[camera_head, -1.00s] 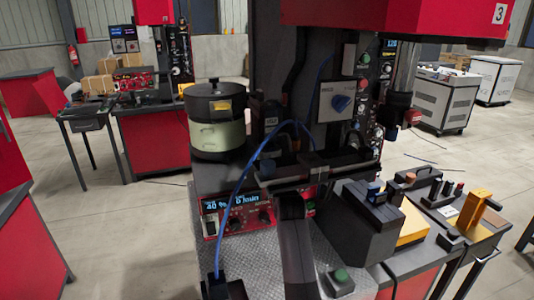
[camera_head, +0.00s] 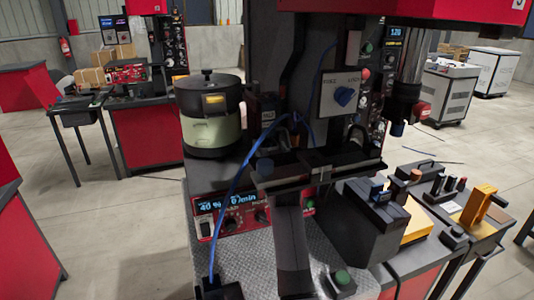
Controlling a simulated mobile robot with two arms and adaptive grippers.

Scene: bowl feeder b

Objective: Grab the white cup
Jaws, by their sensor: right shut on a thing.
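I cannot make out a white cup for certain. A lidded pot (camera_head: 210,132) with a dark top and a pale green-white band stands at the left of the machine. My right gripper (camera_head: 320,172) seems to be among the dark parts in the middle, in front of the machine column and right of the pot. It blends with the black parts there. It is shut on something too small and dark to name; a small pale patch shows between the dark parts. My left gripper is not in view.
A control unit (camera_head: 235,212) with a lit display sits under the pot. A blue cable (camera_head: 238,182) runs down in front of it. A black box (camera_head: 362,225) and a yellow block (camera_head: 418,222) stand at the right. Open floor lies at the left.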

